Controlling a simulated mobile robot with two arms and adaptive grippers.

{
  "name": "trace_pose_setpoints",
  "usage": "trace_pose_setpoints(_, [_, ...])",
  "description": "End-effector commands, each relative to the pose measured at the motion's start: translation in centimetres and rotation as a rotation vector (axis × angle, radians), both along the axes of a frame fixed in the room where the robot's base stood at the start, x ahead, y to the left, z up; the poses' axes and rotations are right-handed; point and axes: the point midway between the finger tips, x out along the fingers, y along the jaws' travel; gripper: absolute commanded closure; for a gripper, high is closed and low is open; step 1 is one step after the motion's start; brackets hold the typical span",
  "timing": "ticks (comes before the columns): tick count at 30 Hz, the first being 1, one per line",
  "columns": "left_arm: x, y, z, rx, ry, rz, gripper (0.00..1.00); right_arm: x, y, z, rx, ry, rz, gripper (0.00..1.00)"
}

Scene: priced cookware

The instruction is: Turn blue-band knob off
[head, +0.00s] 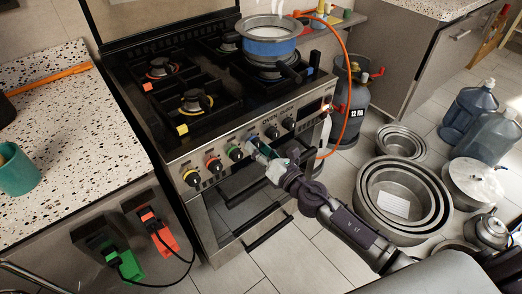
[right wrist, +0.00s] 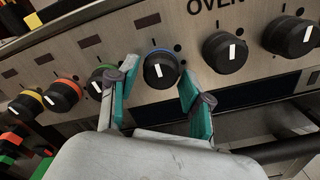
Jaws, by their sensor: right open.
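The blue-band knob (right wrist: 161,69) is black with a blue ring and a short white pointer mark, on the stove's front panel. In the right wrist view its mark looks close to upright, tilted slightly. My right gripper (right wrist: 158,76) is open, with one teal fingertip on each side of this knob; I cannot tell whether they touch it. In the head view my right gripper (head: 268,158) reaches the panel and largely hides the blue-band knob. My left gripper is not in view.
The green-band knob (right wrist: 103,80) is close beside the left finger; red (right wrist: 63,95) and yellow (right wrist: 30,104) knobs lie further left. Plain black knobs, one nearby (right wrist: 225,52), are to the right. An oven handle (head: 250,190) is below. Steel pots (head: 437,205) stand on the floor.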

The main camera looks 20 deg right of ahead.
Motion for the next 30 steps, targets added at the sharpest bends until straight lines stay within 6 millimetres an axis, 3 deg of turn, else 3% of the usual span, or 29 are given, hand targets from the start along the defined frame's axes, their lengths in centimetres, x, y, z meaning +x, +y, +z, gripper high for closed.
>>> trace_pose_setpoints(5, [-0.1,0.1,0.0,0.001,0.001,0.0,0.36,-1.4,-0.5,-0.1,0.001,0.003,0.0,0.51])
trace_pose_setpoints(19, [0.0,-0.1,0.0,-0.001,0.0,0.0,0.36,-9.8,-3.5,-0.1,0.003,0.004,-0.001,0.51])
trace_pose_setpoints(24, [0.0,-0.1,0.0,-0.001,0.0,0.0,0.36,-11.1,-4.0,-0.1,0.0,0.002,0.0,0.51])
trace_pose_setpoints(30, [0.0,-0.1,0.0,-0.001,0.0,0.0,0.36,-11.3,-4.1,0.0,-0.001,0.0,0.001,0.51])
